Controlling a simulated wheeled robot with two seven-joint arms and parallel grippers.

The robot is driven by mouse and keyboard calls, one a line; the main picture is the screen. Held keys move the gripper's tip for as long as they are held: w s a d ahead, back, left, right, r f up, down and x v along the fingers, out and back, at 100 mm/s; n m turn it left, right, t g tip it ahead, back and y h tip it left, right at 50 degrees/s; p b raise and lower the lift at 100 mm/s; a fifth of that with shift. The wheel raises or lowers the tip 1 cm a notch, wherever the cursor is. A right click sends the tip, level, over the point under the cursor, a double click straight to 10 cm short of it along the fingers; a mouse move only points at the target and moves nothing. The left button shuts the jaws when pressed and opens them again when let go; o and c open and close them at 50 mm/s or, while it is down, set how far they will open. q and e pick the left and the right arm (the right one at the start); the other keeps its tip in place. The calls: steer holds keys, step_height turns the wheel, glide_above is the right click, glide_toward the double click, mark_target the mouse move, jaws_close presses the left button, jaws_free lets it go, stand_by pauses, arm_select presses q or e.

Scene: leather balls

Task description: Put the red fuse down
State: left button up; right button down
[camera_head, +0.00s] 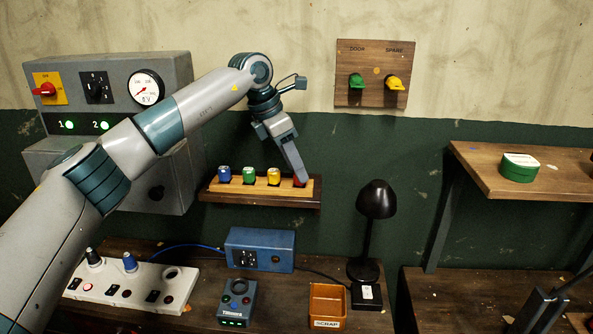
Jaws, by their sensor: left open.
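The red fuse (299,183) is at the right end of a small wooden rack (230,191) on the wall, beside the blue fuse (224,174), the green fuse (249,175) and the yellow fuse (273,176). My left gripper (300,177) is open and points down at the red fuse, with its fingertips right at it. The fingers hide part of this fuse, so I cannot tell whether they touch it or how deep it sits. What looks like my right gripper (535,310) is at the bottom right, partly cut off, away from the rack.
Below the rack, a bench holds a white socket strip (135,289), a blue box (260,250), a tester (237,303), a scrap bin (327,305) and a black lamp (375,200). A wooden shelf (480,165) with a green tin (518,168) juts out at right.

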arm_select(q)
steer(key=b+v, duration=0.2)
steer(key=v, duration=0.8)
steer(key=shift+r+b, duration=0.25)
steer(key=shift+b, duration=0.1)
steer(key=shift+s+a, duration=0.15)
